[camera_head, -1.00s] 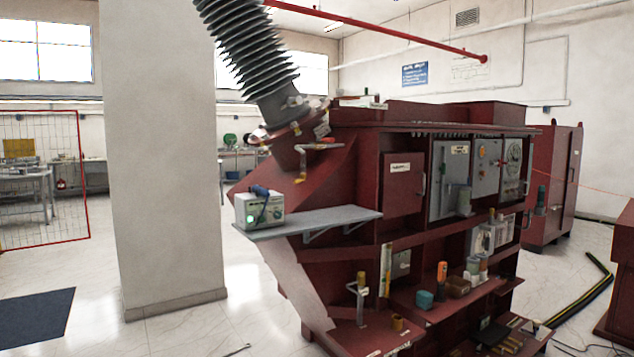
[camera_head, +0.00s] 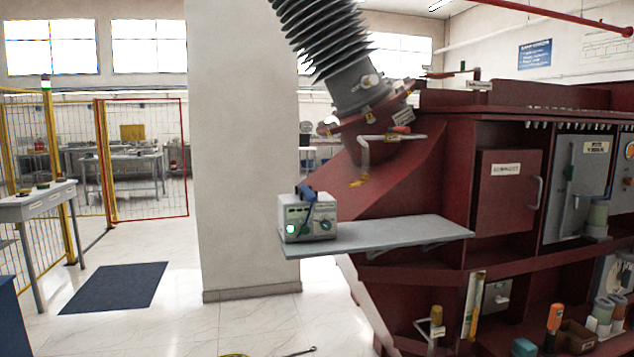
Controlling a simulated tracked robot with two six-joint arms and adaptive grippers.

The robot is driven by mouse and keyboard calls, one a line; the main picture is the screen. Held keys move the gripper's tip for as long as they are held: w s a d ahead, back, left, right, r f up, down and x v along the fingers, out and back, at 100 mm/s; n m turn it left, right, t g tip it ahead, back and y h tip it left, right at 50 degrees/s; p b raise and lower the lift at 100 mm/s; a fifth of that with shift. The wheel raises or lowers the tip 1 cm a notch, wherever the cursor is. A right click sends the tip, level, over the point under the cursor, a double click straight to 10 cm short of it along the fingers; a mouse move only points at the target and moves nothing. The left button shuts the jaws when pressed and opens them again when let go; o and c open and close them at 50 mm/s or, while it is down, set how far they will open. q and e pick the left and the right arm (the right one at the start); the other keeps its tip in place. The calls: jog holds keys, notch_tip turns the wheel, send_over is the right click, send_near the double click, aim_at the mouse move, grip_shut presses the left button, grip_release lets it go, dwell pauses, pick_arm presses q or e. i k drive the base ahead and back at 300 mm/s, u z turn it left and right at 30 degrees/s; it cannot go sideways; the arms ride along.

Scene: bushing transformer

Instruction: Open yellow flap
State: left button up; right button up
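No part is clearly marked as the yellow flap. A small yellow piece (camera_head: 358,183) sits at the lower end of a pale bent handle below the bushing (camera_head: 345,75). A narrow upright yellow strip (camera_head: 474,305) stands on the lower part of the dark red transformer (camera_head: 440,262). I cannot tell which of these, if any, is the flap. Neither of my grippers shows in the head view.
A grey shelf (camera_head: 400,234) juts left from the transformer and carries a grey box with a green light (camera_head: 305,218). A wide pillar (camera_head: 243,150) stands behind it. A yellow-framed fence (camera_head: 55,170) and a table (camera_head: 38,203) are at left. The floor before the pillar is mostly clear.

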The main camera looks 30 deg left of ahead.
aim_at(357, 182)
jog(key=u, duration=0.25)
jog(key=i, duration=0.7)
jog(key=u, duration=0.4)
jog(key=k, duration=0.9)
jog(key=u, duration=0.2)
jog(key=i, duration=0.85)
jog(key=z, duration=0.05)
